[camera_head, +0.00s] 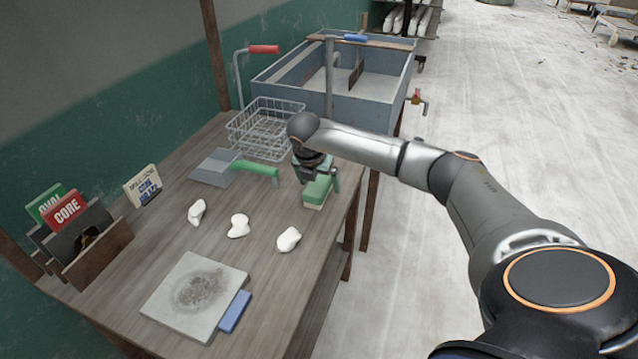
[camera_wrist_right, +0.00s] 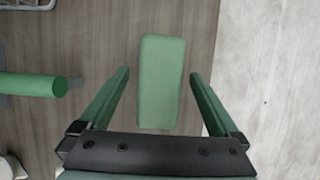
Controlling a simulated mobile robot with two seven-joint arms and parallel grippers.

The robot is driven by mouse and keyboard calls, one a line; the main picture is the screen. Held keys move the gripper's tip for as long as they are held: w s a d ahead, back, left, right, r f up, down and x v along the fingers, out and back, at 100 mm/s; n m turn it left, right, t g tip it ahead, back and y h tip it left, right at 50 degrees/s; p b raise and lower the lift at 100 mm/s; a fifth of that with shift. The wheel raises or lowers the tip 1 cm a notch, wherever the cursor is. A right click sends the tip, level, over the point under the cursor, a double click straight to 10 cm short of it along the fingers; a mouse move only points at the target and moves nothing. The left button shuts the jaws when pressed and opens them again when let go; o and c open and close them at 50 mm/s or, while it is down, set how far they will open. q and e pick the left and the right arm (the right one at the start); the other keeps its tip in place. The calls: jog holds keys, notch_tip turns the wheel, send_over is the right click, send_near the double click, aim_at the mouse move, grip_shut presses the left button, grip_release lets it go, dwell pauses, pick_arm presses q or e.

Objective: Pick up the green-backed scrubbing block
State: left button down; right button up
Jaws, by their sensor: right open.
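The green-backed scrubbing block (camera_head: 316,193) lies on the wooden table near its right edge, green side up with a pale lower layer. In the right wrist view the block (camera_wrist_right: 161,82) is upright in the picture, its near end between the two fingers. My right gripper (camera_head: 318,178) is over the block in the head view, and it also shows in the right wrist view (camera_wrist_right: 157,100), open, with a gap on both sides of the block. I cannot tell the exact height of the fingers above the table. My left gripper is not in view.
A green-handled tool (camera_head: 255,167) with a grey plate (camera_head: 214,168) lies left of the block. A wire basket (camera_head: 262,130) and a blue sink (camera_head: 375,98) stand behind.

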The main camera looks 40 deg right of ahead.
jog(key=shift+f, duration=0.25)
dwell(0.3)
jog(key=c, duration=1.5)
